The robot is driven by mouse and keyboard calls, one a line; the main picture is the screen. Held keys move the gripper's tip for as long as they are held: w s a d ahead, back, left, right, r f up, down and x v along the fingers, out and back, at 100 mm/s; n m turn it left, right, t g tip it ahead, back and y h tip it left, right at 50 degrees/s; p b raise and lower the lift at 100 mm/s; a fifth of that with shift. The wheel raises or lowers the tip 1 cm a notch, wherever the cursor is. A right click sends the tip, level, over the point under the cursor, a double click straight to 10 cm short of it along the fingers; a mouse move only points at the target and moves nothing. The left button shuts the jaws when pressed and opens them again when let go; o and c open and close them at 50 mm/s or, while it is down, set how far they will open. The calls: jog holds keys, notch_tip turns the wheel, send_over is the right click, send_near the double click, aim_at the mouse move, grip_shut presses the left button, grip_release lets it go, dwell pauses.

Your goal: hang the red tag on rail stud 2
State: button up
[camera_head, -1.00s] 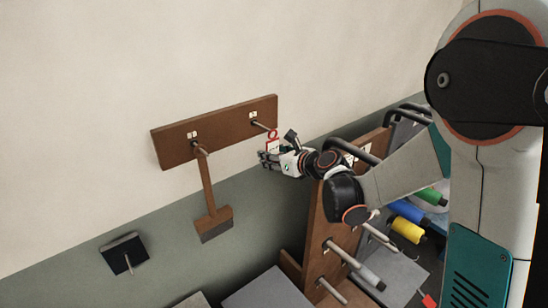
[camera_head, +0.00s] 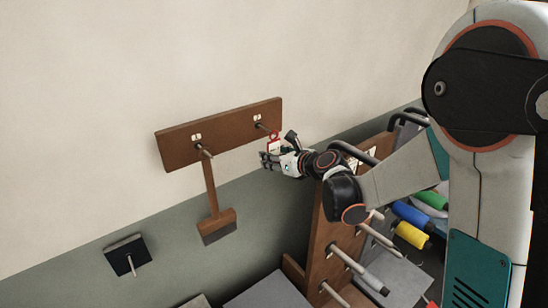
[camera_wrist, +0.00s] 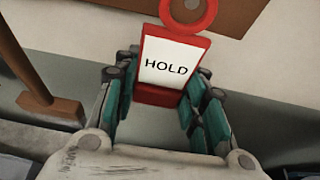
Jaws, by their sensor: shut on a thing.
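The red tag (camera_wrist: 170,62) has a white face reading HOLD and a red ring at its top. It stands upright between the fingers of my gripper (camera_wrist: 165,82), which is shut on its lower part. In the head view the tag (camera_head: 273,146) is small above my gripper (camera_head: 270,160). Its ring is close to the tip of the right-hand stud (camera_head: 266,129) on the brown wooden rail (camera_head: 230,129). I cannot tell whether the ring is around the stud or in front of it. The stud's number plate is too small to read surely.
A wooden brush (camera_head: 211,190) hangs from the rail's left stud (camera_head: 205,151). A black plate with a peg (camera_head: 127,256) is on the wall lower left. A wooden pegged rack (camera_head: 340,225) stands below my arm, with coloured spools (camera_head: 411,235) to its right.

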jog(key=shift+w+a, duration=0.15)
jog(key=shift+w, duration=0.1)
jog(key=shift+f+b, duration=0.2)
jog(key=shift+b, duration=0.15)
jog(key=shift+s, duration=0.1)
dwell(0.3)
jog(key=o, duration=1.2)
jog(key=shift+o, duration=0.2)
jog(key=p+v, duration=0.1)
jog(key=v, duration=0.7)
jog(key=shift+s+d+f, duration=0.25)
jog(key=shift+s+d, duration=0.1)
jog(key=shift+s, duration=0.05)
